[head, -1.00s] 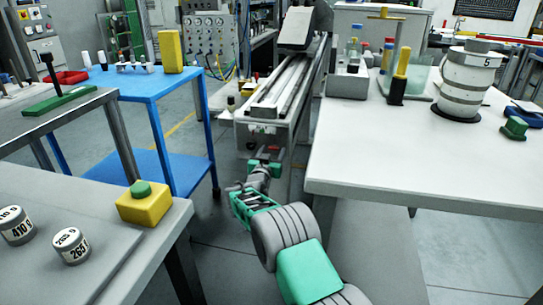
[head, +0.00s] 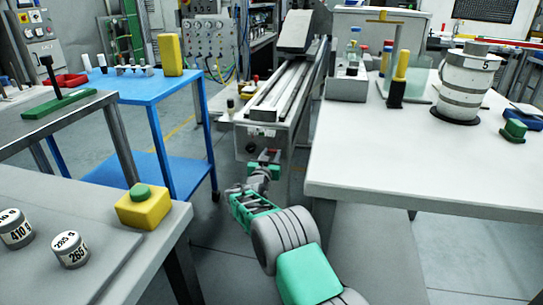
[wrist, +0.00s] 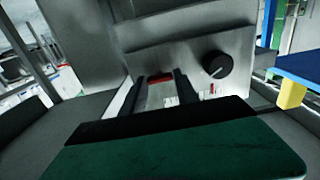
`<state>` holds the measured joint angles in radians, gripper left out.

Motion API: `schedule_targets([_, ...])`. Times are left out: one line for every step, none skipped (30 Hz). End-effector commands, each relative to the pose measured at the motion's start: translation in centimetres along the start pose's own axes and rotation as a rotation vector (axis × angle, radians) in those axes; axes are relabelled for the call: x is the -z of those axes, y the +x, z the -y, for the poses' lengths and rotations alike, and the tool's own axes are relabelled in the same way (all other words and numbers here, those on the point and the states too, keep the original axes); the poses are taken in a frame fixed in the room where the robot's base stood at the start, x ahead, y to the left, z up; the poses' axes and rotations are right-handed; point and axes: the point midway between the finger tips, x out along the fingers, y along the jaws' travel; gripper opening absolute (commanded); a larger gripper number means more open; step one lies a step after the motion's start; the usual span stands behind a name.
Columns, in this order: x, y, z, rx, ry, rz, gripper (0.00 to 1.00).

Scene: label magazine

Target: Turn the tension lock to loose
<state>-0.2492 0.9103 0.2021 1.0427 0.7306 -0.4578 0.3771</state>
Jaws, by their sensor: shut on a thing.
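A red piece (wrist: 161,78) sits on the metal front of the machine in the wrist view. My gripper (wrist: 157,88) has its two dark fingers on either side of it and is shut on it. The red piece also shows small in the head view (head: 268,156), at my gripper (head: 265,164). A round black knob (wrist: 217,66) with a pale pointer mark is on the same metal front, right of the fingers. A small red mark is below the knob. No readable lettering shows, so I cannot tell which setting the lock is at.
The long railed machine (head: 285,90) runs away from me. A white table (head: 430,160) stands close on the right and a blue table (head: 150,85) on the left. A grey bench (head: 80,200) is at the near left. Open floor lies between them.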

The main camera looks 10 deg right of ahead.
Motion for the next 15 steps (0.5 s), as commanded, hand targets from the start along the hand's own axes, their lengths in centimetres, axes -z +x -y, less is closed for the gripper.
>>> schedule_targets([-0.02, -0.01, 0.00, 0.000, 0.000, 0.000, 0.00])
schedule_targets([-0.02, -0.01, 0.00, 0.000, 0.000, 0.000, 0.00])
schedule_targets([-0.03, -0.01, 0.00, 0.000, -0.001, 0.000, 0.00])
schedule_targets([-0.02, -0.01, 0.00, 0.000, -0.002, 0.000, 0.00])
schedule_targets([-0.03, -0.01, 0.00, 0.000, -0.003, 0.000, 0.00])
schedule_targets([-0.03, -0.01, 0.00, 0.000, -0.006, 0.000, 0.00])
schedule_targets([-0.03, -0.01, 0.00, 0.000, -0.010, 0.000, 0.00])
schedule_targets([-0.03, -0.01, 0.00, 0.000, -0.015, 0.000, 0.00])
schedule_targets([-0.04, -0.01, 0.00, 0.000, -0.022, 0.000, 0.00])
schedule_targets([-0.05, -0.01, 0.00, 0.000, -0.030, 0.000, 0.00])
schedule_targets([-0.05, -0.01, 0.00, 0.000, -0.039, 0.000, 0.00])
schedule_targets([-0.06, -0.01, 0.00, 0.000, -0.054, 0.001, 0.00])
schedule_targets([-0.07, -0.01, 0.00, 0.000, -0.066, 0.001, 0.00])
schedule_targets([-0.07, -0.01, 0.00, 0.000, -0.082, 0.001, 0.00])
schedule_targets([-0.07, -0.01, 0.00, 0.000, -0.103, 0.001, 0.00])
